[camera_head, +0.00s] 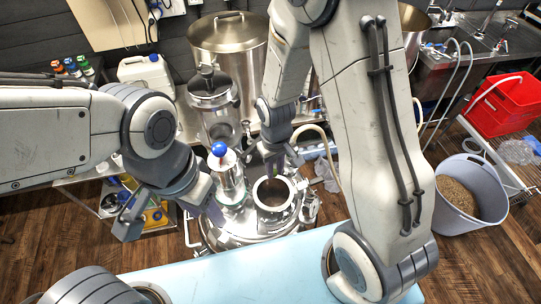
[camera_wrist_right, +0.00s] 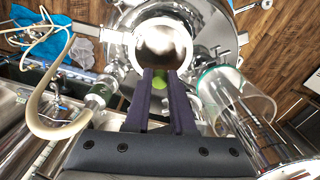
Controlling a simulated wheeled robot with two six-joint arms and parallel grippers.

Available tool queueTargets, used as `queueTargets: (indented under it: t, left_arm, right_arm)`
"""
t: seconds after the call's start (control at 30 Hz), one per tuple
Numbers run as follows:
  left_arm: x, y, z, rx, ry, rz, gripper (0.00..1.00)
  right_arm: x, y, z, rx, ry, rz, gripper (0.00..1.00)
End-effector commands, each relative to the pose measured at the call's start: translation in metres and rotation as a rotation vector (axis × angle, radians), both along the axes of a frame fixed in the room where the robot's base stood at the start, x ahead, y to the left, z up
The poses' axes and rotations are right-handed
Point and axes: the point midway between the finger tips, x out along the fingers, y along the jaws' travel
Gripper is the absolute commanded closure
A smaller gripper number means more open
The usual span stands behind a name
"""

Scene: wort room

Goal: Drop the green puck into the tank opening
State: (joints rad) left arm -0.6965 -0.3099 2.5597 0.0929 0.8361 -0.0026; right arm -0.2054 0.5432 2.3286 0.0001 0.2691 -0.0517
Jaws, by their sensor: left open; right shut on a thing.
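The steel tank (camera_head: 250,232) stands low in the middle of the head view. Its round opening (camera_head: 273,194) faces up and is uncovered. It also shows in the right wrist view (camera_wrist_right: 163,42), just beyond my fingertips. My right gripper (camera_head: 281,168) is at the far side of the opening in the head view. In the right wrist view its dark fingers (camera_wrist_right: 160,76) are shut on the green puck (camera_wrist_right: 159,83), mostly covered by them. The puck cannot be made out in the head view. My left gripper (camera_head: 168,212) is open and empty, left of the tank.
A sight glass with a blue ball top (camera_head: 219,150) rises from the tank left of the opening. A tall steel vessel (camera_head: 228,45) and a smaller canister (camera_head: 212,100) stand behind. A grey bucket of grain (camera_head: 465,195) and a red crate (camera_head: 503,103) are at right.

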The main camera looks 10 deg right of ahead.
Motion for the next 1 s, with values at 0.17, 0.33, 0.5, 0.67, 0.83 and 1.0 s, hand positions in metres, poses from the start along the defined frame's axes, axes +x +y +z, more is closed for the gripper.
queueTargets:
  t: [0.17, 0.33, 0.5, 0.67, 0.83, 1.0]
  left_arm:
    - [0.000, 0.000, -0.007, 0.000, 0.000, 0.000, 0.50]
    - [0.000, 0.000, -0.020, 0.000, 0.000, -0.002, 0.50]
    - [0.000, 0.000, -0.038, 0.000, 0.000, -0.003, 0.50]
    - [0.000, 0.000, -0.055, 0.000, 0.000, -0.005, 0.50]
    - [0.000, 0.000, -0.070, 0.000, -0.001, -0.006, 0.50]
    - [0.000, 0.000, -0.076, 0.000, -0.001, -0.006, 0.50]
  right_arm:
    - [0.000, 0.002, -0.008, 0.000, 0.001, 0.004, 1.00]
    - [0.000, 0.002, -0.023, 0.000, 0.001, 0.003, 1.00]
    - [0.000, 0.001, -0.044, -0.001, 0.002, 0.001, 1.00]
    - [-0.001, 0.000, -0.063, 0.000, 0.001, 0.000, 1.00]
    - [-0.001, -0.001, -0.081, 0.000, 0.001, -0.001, 1.00]
    - [-0.001, -0.001, -0.088, 0.000, 0.001, -0.001, 1.00]
